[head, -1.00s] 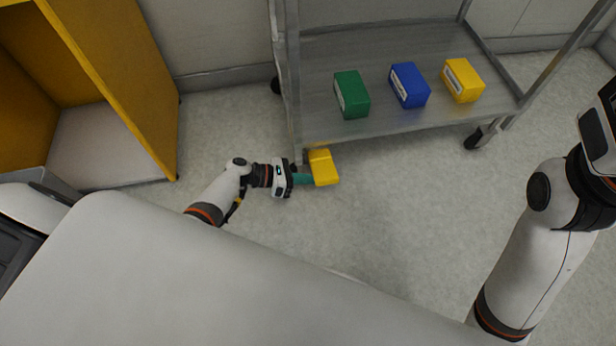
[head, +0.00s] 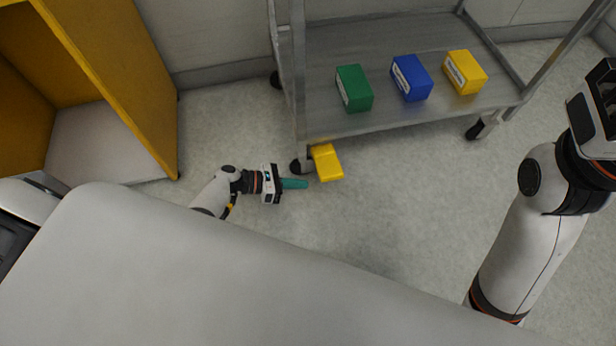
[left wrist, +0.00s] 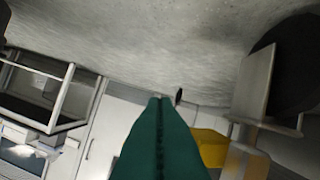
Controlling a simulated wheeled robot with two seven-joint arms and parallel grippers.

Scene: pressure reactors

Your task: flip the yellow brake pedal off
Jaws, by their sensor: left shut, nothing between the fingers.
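The yellow brake pedal (head: 327,163) sits low at the cart's near left caster, close to the floor. It also shows in the left wrist view (left wrist: 210,147), to the right of the fingers. My left gripper (head: 305,184) is shut and empty, its green fingers pressed together, just left of the pedal with a small gap between them. The closed fingers show large in the left wrist view (left wrist: 160,110). The dark caster wheel (head: 299,167) is beside the pedal. My right gripper's fingers are outside the views; only its arm shows at the right.
The metal cart (head: 400,122) carries a green box (head: 354,89), a blue box (head: 411,79) and a yellow box (head: 465,73) on its lower shelf. A yellow cabinet (head: 120,80) stands at the left. The floor (head: 420,175) in front of the cart is clear.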

